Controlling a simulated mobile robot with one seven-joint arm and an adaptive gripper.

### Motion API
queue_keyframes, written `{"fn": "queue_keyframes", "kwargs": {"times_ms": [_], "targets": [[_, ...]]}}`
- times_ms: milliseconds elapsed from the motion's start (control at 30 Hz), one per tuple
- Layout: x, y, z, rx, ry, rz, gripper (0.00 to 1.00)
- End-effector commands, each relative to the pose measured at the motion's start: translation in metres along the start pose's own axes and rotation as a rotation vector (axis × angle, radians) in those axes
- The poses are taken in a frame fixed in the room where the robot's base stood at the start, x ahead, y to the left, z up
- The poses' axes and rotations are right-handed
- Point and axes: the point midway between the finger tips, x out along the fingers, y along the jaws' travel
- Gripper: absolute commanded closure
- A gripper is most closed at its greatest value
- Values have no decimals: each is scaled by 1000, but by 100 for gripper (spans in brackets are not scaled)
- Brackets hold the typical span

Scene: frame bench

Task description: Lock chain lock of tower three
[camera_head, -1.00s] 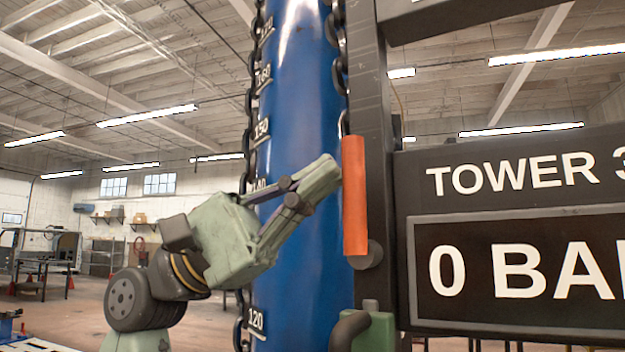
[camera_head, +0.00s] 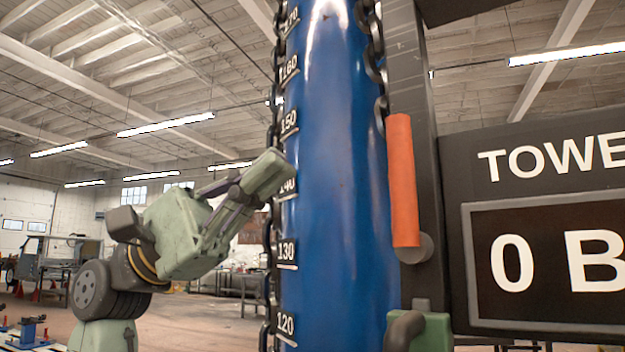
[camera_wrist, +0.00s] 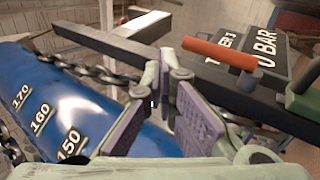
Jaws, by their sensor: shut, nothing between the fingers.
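The tower (camera_head: 340,200) is a tall blue cylinder with white height marks. A dark chain runs up each side of it, the right one (camera_head: 374,62) beside a dark post. An orange handle (camera_head: 401,180) hangs upright on that post, possibly the chain lock's lever. In the wrist view the orange handle (camera_wrist: 220,53) lies beyond and right of the fingertips. My gripper (camera_head: 276,172) is shut and empty in front of the cylinder's left edge, clearly apart from the handle. The wrist view shows its closed fingers (camera_wrist: 172,74) near the chain (camera_wrist: 105,73).
A dark sign (camera_head: 545,220) reading "TOWE" and "0 B" stands right of the post. A green part with a dark curved handle (camera_head: 428,330) sits below the orange handle.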

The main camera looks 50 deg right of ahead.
Motion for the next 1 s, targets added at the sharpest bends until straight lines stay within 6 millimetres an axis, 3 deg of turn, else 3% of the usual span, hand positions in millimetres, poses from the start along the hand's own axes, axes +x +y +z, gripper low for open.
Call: {"fn": "queue_keyframes", "kwargs": {"times_ms": [100,300,1000], "targets": [[-20,12,0,-1,2,2,100],[-35,22,1,-1,1,1,100],[-44,27,7,-11,4,21,100]]}}
